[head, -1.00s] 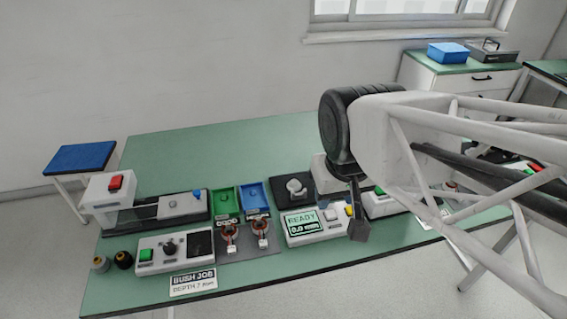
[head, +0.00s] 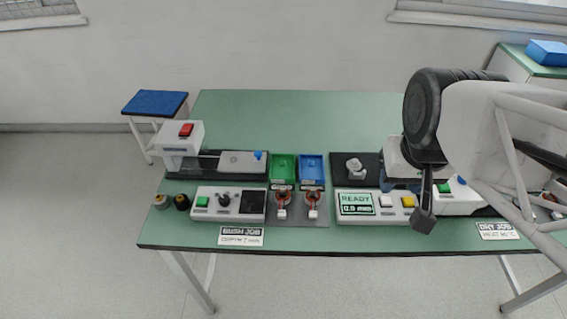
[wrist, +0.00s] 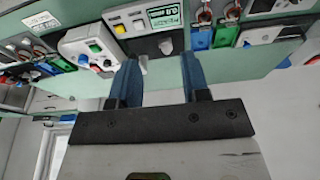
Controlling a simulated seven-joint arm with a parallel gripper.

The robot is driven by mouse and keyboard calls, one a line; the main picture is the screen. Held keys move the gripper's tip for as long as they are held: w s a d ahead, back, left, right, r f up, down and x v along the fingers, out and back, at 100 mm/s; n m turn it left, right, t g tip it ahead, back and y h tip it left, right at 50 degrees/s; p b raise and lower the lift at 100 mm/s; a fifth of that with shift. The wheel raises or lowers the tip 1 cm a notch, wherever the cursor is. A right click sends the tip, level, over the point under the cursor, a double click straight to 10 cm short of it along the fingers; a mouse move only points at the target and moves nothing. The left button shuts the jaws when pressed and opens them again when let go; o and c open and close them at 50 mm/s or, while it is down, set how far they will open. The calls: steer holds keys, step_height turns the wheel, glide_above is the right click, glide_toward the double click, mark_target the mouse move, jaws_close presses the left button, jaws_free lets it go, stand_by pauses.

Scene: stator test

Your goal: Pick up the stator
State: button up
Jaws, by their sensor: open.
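Two stators, copper-orange rings with white blocks at their front, sit side by side on a grey mat (head: 312,222): the left stator (head: 283,198) and the right stator (head: 311,198). They also show at the top of the wrist view, one stator (wrist: 205,16) and the other stator (wrist: 232,11). My gripper (head: 424,220) is to their right in the head view, above the table's front part and apart from them. In the wrist view my gripper (wrist: 160,70) has its two blue fingers wide apart with nothing between them.
Green (head: 283,167) and blue (head: 312,167) trays stand behind the stators. A white READY display box (head: 375,205) lies between them and my gripper. A control box (head: 228,203) and a press with a red button (head: 183,138) are left. The table's back (head: 300,115) is clear.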

steer(key=shift+o, duration=1.4)
steer(key=m+g, duration=0.3)
steer(key=m, duration=0.1)
glide_toward(282, 203)
steer(key=w+f, duration=0.2)
steer(key=w, duration=0.1)
steer(key=shift+f, duration=0.3)
steer(key=shift+f, duration=0.1)
steer(key=shift+d+f, duration=0.1)
steer(key=shift+f, duration=1.1)
